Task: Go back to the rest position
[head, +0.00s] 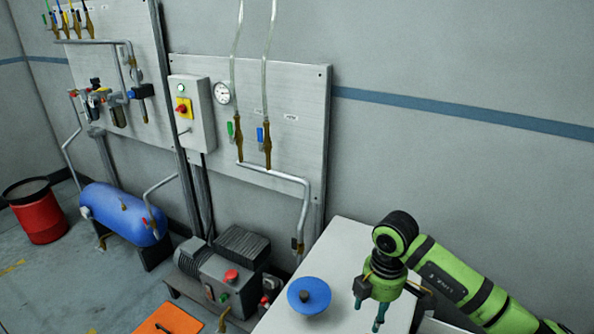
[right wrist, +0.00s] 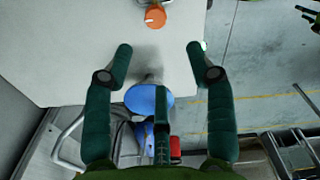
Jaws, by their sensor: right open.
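My right gripper (head: 369,314) comes in from the right on my green arm and hangs over the pale table (head: 338,257), pointing down. In the right wrist view its dark green fingers (right wrist: 163,62) are spread wide with nothing between them. A blue disc (head: 309,295) with a dark knob lies on the table to the left of the gripper, apart from it. A blue round shape (right wrist: 147,99) also shows in the right wrist view, partly behind one finger. My left gripper is in neither view.
A grey pump (head: 218,275) stands left of the table, with a blue tank (head: 122,213) and a red bin (head: 38,212) farther left. A wall panel with pipes and valves (head: 300,105) is behind. An orange object (right wrist: 156,15) lies on the pale surface in the right wrist view.

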